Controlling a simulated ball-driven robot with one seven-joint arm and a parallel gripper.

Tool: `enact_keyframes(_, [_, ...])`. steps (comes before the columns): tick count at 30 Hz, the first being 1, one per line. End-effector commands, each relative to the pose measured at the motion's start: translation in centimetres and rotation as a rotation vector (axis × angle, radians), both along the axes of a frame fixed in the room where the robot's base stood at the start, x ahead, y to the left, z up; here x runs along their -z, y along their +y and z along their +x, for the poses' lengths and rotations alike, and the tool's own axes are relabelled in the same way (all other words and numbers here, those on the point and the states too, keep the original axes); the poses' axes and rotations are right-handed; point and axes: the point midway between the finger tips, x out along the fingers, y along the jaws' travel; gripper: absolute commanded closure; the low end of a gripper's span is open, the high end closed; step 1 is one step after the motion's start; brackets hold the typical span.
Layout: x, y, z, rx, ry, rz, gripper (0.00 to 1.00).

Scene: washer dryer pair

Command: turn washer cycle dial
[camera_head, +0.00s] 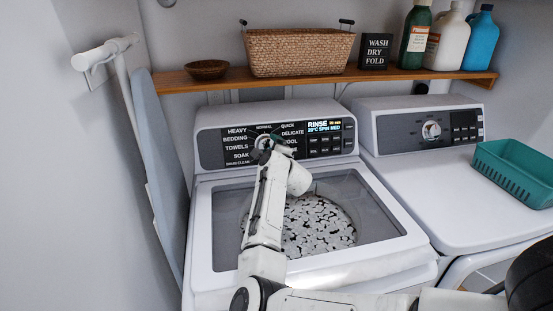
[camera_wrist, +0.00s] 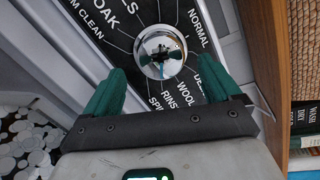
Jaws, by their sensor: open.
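The washer (camera_head: 310,215) stands in the middle of the head view, with a black control panel showing cycle names and a lit display reading RINSE. Its round chrome cycle dial (camera_wrist: 160,52) shows in the wrist view, ringed by labels such as NORMAL, WOOL and RINSE. In the head view the dial is mostly hidden behind my arm's end. My gripper (camera_wrist: 162,85) has two green fingers, spread apart and empty. The dial lies ahead of the fingertips and roughly between them. I cannot tell whether either finger touches it.
A dryer (camera_head: 440,180) with its own knob (camera_head: 431,130) stands at the right, with a green basket (camera_head: 515,172) on top. A wooden shelf (camera_head: 330,77) above holds a wicker basket (camera_head: 298,52) and several bottles. An ironing board (camera_head: 168,165) leans at the left.

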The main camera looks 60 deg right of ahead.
Motion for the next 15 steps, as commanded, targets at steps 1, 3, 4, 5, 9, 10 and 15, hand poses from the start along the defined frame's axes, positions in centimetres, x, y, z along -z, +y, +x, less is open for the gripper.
enact_keyframes(1, [0.0,0.7,-0.6,0.0,0.001,-0.003,0.1])
enact_keyframes(3, [-0.3,1.4,-1.4,-0.001,0.001,-0.003,0.1])
enact_keyframes(4, [-0.3,1.8,-1.7,-0.001,0.001,-0.003,0.1])
enact_keyframes(5, [-0.4,2.1,-2.1,-0.001,0.0,-0.001,0.1])
enact_keyframes(9, [-0.7,3.4,-3.5,0.0,0.001,-0.001,0.1])
enact_keyframes(10, [-0.8,3.6,-3.7,0.0,0.0,-0.001,0.1])
enact_keyframes(15, [-1.1,4.5,-4.7,0.001,0.0,0.0,0.1])
